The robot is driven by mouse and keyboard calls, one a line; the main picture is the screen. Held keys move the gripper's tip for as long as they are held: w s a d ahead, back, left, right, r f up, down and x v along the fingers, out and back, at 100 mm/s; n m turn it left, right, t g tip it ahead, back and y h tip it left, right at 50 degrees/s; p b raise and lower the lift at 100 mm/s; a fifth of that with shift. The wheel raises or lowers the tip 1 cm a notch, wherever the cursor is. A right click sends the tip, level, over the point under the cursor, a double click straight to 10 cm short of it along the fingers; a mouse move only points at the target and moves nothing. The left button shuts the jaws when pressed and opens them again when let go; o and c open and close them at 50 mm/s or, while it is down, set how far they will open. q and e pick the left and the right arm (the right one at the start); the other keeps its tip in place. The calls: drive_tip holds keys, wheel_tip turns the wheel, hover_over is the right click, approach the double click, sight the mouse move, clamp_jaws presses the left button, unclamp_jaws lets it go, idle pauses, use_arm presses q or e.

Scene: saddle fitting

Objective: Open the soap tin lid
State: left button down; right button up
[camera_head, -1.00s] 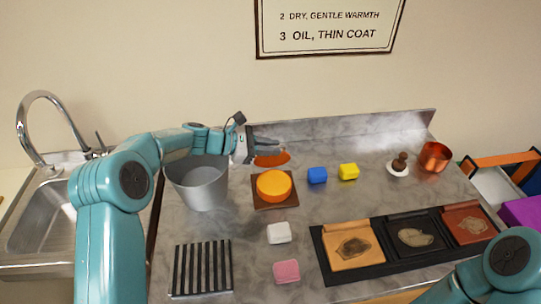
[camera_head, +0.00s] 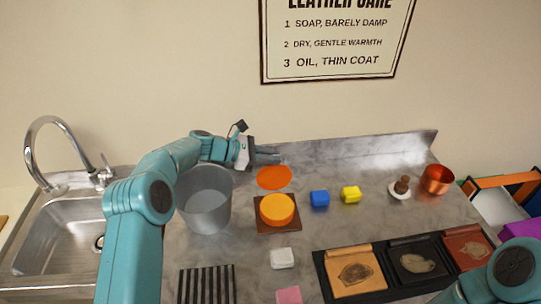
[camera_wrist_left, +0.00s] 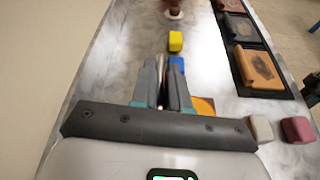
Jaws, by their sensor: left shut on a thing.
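The soap tin (camera_head: 277,209) is round and orange with a yellowish top, and stands on a brown square base (camera_head: 264,227) in the middle of the counter. Part of its orange shows beside the fingers in the left wrist view (camera_wrist_left: 204,105). The flat orange-red lid (camera_head: 274,177) is off the tin, behind it. My left gripper (camera_head: 268,155) is above the lid's far edge and shut on it. In the left wrist view the closed fingers (camera_wrist_left: 168,88) hide most of what they hold; a thin reddish sliver shows between them. My right gripper is out of view.
A grey bucket (camera_head: 204,200) stands left of the tin, below my left arm. Blue (camera_head: 319,198) and yellow (camera_head: 351,195) blocks are to the right. White (camera_head: 282,258) and pink (camera_head: 289,295) blocks lie in front. A black tray (camera_head: 320,272) with leather pieces sits front right.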

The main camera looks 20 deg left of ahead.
use_arm(q)
drive_tip(key=shift+f, duration=0.1)
drive_tip(key=c, duration=1.2)
unclamp_jaws()
drive_tip(key=shift+w, duration=0.1)
drive_tip(key=b+v, duration=0.4)
drive_tip(key=v, duration=1.2)
drive_tip(key=shift+a, duration=0.15)
